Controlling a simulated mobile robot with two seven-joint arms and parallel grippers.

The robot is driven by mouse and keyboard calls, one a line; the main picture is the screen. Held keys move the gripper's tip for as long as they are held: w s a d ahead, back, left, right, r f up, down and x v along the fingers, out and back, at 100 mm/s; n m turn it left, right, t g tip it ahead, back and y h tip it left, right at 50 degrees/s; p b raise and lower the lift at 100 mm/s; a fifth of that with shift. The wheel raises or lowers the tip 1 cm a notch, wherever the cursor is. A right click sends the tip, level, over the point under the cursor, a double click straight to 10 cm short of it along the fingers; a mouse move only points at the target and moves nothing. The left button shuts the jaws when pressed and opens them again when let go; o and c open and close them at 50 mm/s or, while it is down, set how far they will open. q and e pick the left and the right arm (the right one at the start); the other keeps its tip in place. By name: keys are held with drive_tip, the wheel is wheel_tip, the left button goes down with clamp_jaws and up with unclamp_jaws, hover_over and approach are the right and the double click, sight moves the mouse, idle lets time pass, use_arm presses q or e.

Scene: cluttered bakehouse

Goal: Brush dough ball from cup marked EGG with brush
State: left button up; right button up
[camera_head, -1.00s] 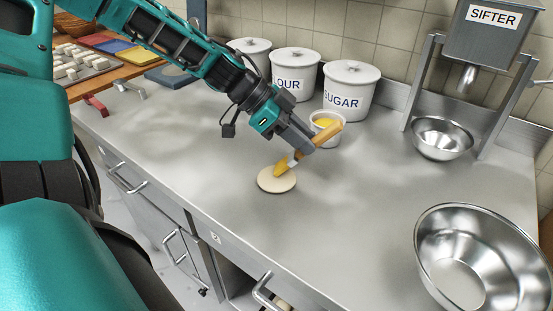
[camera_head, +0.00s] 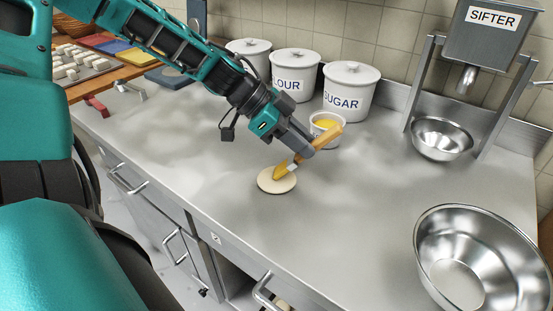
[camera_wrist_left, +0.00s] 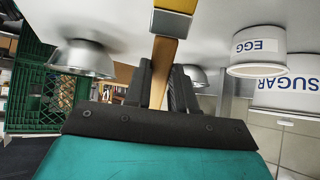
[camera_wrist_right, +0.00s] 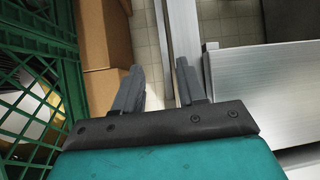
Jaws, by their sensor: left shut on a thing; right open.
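The pale, flat round dough ball (camera_head: 266,184) lies on the steel counter. My left gripper (camera_head: 308,147) is shut on the wooden handle of the brush (camera_head: 330,135), which is tilted. The yellow bristles (camera_head: 281,172) are at the top of the dough and seem to touch it. In the left wrist view the brush handle (camera_wrist_left: 160,75) stands between the fingers. The white cup with yellow contents (camera_head: 325,125) stands just behind the gripper; its EGG label shows in the left wrist view (camera_wrist_left: 257,50). My right gripper (camera_wrist_right: 160,90) is open and empty, away from the counter top.
White FLOUR (camera_head: 293,74) and SUGAR (camera_head: 349,90) canisters stand along the wall. A sifter (camera_head: 483,35) has a steel bowl (camera_head: 441,138) beneath it. A large steel bowl (camera_head: 480,255) is at front right. A green crate (camera_wrist_right: 40,70) is beside my right gripper. The middle counter is clear.

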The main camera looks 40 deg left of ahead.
use_arm(q)
drive_tip(key=shift+w+a, duration=0.3)
drive_tip(key=shift+w, duration=0.2)
drive_tip(key=shift+s+d+p, duration=0.3)
drive_tip(key=shift+s+d, duration=0.2)
drive_tip(key=shift+s, duration=0.3)
drive_tip(key=shift+w+a+b, duration=0.45)
drive_tip(key=shift+w+a, duration=0.05)
drive_tip(key=shift+w, duration=0.3)
